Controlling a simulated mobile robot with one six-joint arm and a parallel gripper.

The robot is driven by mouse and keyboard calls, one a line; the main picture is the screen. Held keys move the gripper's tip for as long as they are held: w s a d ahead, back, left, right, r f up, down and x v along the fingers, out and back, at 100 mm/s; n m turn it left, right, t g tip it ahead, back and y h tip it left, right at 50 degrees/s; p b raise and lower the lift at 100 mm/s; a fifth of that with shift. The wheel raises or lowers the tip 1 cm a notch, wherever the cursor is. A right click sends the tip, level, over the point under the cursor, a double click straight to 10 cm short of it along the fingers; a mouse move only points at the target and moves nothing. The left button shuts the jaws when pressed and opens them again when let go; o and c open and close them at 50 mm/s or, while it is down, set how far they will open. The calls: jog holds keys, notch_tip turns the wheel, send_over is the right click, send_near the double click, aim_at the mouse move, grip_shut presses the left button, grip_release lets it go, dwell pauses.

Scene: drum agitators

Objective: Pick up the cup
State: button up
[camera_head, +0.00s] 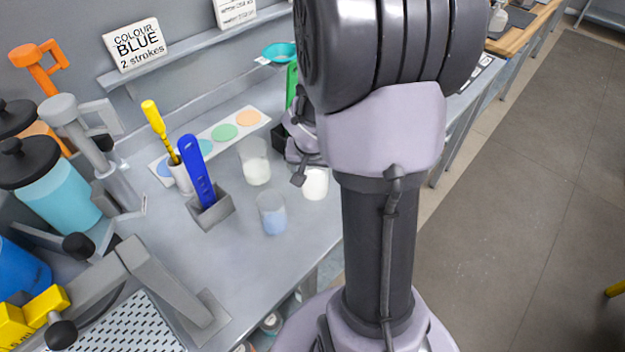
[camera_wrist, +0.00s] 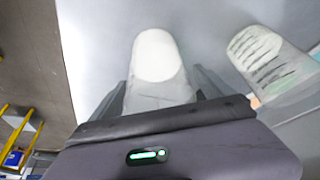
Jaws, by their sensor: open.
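A clear cup (camera_wrist: 158,75) with white contents stands between the two fingers of my gripper (camera_wrist: 160,82) in the wrist view. The fingers are open, one on each side of it; I cannot tell whether either touches it. In the head view, a white-filled cup (camera_head: 315,184) is just below my gripper's dark end, partly hidden by my arm. A second clear cup with pale contents (camera_head: 256,163) stands to its left, and a third with bluish contents (camera_head: 272,214) stands nearer the front edge. Another cup with dark marks (camera_wrist: 262,60) shows at right in the wrist view.
A grey holder (camera_head: 211,213) with a blue tool (camera_head: 196,170) and a white pot with a yellow-handled tool (camera_head: 158,128) stand left of the cups. A colour-dot strip (camera_head: 222,132) lies behind. Drum agitators (camera_head: 58,190) crowd the far left. Bare bench (camera_head: 240,262) lies in front.

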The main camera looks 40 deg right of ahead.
jog(key=shift+r, duration=0.15)
jog(key=shift+c, duration=0.6)
jog(key=c, duration=1.5)
jog(key=shift+r, duration=0.1)
